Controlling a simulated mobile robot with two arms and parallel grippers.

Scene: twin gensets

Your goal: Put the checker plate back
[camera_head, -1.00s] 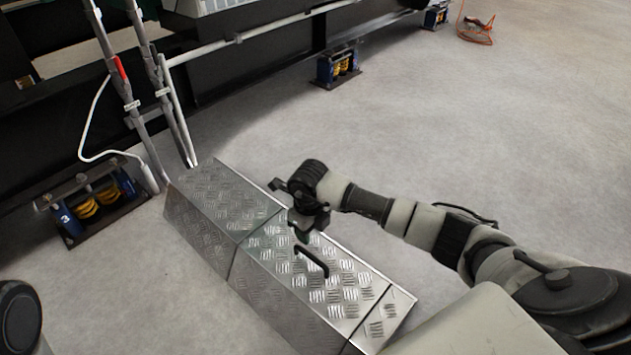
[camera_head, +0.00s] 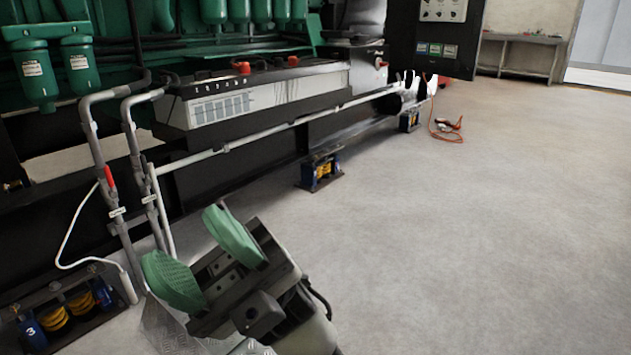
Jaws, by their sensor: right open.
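The checker plate cover (camera_head: 160,328) is a silver metal trench cover with a raised tread pattern. Only a small part of it shows at the bottom left, beside and below my right gripper; the rest is hidden or out of the picture. My right gripper (camera_head: 205,258) is raised close to the camera, with two green pads held well apart. It is open and nothing is between its fingers. My left gripper is not in view.
Grey pipes with a red-handled valve (camera_head: 109,177) rise left of the gripper. Spring mounts (camera_head: 68,310) and (camera_head: 321,171) stand along the black genset frame. An orange cable (camera_head: 446,130) lies farther back. The floor (camera_head: 470,240) at right is clear.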

